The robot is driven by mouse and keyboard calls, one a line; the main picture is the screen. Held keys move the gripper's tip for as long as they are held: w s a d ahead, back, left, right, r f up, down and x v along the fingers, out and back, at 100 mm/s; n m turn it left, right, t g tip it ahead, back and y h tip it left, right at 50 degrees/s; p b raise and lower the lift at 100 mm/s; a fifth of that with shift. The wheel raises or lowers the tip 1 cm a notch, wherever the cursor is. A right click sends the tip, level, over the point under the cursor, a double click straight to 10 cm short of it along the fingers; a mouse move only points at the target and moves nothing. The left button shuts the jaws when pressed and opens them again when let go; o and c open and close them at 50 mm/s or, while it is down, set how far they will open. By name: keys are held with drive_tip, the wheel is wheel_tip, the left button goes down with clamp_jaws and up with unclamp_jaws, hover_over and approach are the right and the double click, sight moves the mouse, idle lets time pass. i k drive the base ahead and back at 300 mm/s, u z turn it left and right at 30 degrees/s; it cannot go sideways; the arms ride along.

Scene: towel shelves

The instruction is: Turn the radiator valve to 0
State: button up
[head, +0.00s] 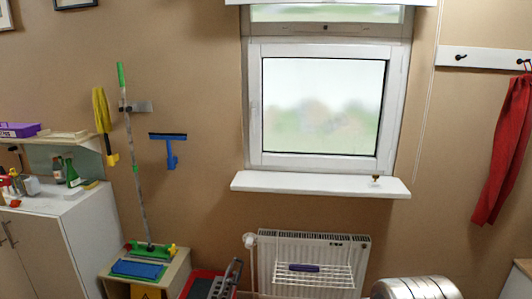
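The radiator valve (249,241) is a small white knob at the upper left corner of the white radiator (365,250), below the window. A white pipe runs down from it. The valve is too small here for me to read its setting or any marks. My gripper is not in view.
A white wire rack with a dark purple item (304,267) hangs on the radiator's front. A red and grey object (205,286) stands left of it, beside a low cabinet (178,272). A shiny metal cylinder (415,289) is at lower right. The windowsill (320,186) juts out above.

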sight(250, 241)
drive_tip(key=z, duration=0.25)
drive_tip(key=i, duration=2.05)
drive_tip(key=u, duration=1.9)
